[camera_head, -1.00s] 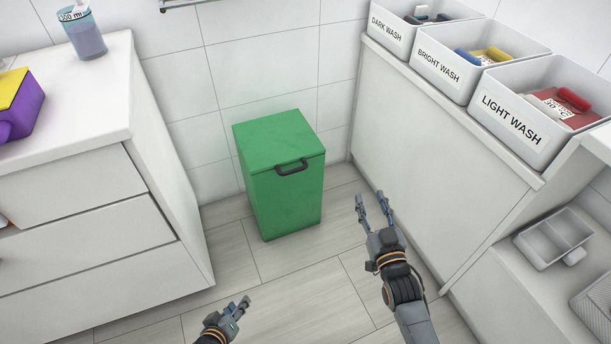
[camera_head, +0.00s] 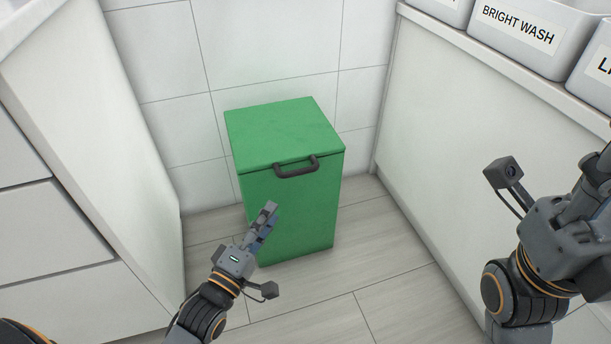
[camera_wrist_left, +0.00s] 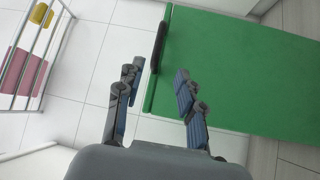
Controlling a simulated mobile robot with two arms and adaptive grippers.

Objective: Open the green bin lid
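The green bin (camera_head: 290,205) stands on the floor against the tiled wall, its flat lid (camera_head: 282,132) shut. A dark handle (camera_head: 297,168) sits at the lid's front edge. My left gripper (camera_head: 268,212) is in front of the bin, below and left of the handle. In the left wrist view my left gripper (camera_wrist_left: 158,72) is open and empty, with the handle (camera_wrist_left: 159,47) beyond the gap between its fingertips, apart from them. The bin (camera_wrist_left: 245,75) fills the right of that view. My right gripper (camera_head: 600,175) is at the right edge, its fingers partly cut off.
A white drawer cabinet (camera_head: 50,150) stands left of the bin and a white counter (camera_head: 460,150) on the right. The BRIGHT WASH box (camera_head: 520,30) sits on that counter. In the left wrist view a metal rack (camera_wrist_left: 40,50) stands at left. Floor before the bin is clear.

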